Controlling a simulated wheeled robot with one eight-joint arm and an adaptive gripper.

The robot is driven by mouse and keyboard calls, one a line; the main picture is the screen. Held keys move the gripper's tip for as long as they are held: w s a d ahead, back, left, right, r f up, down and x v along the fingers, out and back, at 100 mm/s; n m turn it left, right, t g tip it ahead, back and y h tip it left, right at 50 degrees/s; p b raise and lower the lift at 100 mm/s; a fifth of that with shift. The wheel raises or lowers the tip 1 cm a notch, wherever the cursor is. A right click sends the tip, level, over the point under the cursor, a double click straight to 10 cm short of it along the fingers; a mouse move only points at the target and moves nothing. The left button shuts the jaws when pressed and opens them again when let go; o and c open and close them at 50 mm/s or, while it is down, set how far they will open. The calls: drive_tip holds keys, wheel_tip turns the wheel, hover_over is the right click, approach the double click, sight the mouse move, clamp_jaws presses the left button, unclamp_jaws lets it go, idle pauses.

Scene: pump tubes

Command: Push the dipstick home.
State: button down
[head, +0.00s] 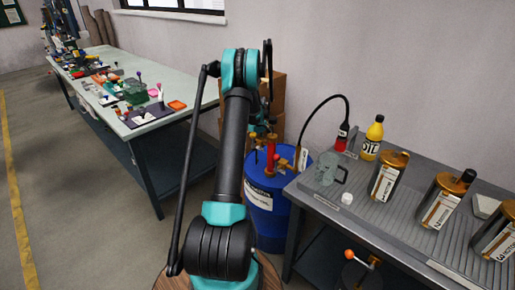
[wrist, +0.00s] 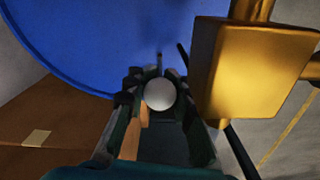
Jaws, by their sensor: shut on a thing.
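In the wrist view my gripper (wrist: 160,88) is shut on a round white knob (wrist: 160,96), which I take to be the top of the dipstick. Its rod is mostly hidden behind the knob and fingers. Beyond the fingertips is the lid of a blue drum (wrist: 85,35); the drum also shows in the head view (head: 265,215). I cannot tell how far the rod stands out of the drum. In the head view my gripper is largely hidden behind my arm, near the red pump (head: 271,155) on the drum.
A brass block (wrist: 240,75) stands close at the right of my gripper in the wrist view. Cardboard boxes (head: 277,88) stand behind the drum. A grey workbench (head: 385,212) with oil containers is at the right, and a long cluttered table (head: 185,88) is at the left.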

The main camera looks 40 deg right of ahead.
drive_tip(key=shift+f, duration=1.75)
drive_tip(key=c, duration=1.3)
unclamp_jaws()
drive_tip(key=shift+o, duration=0.2)
wheel_tip(320, 180, up, 12)
drive_tip(key=shift+a, duration=0.1)
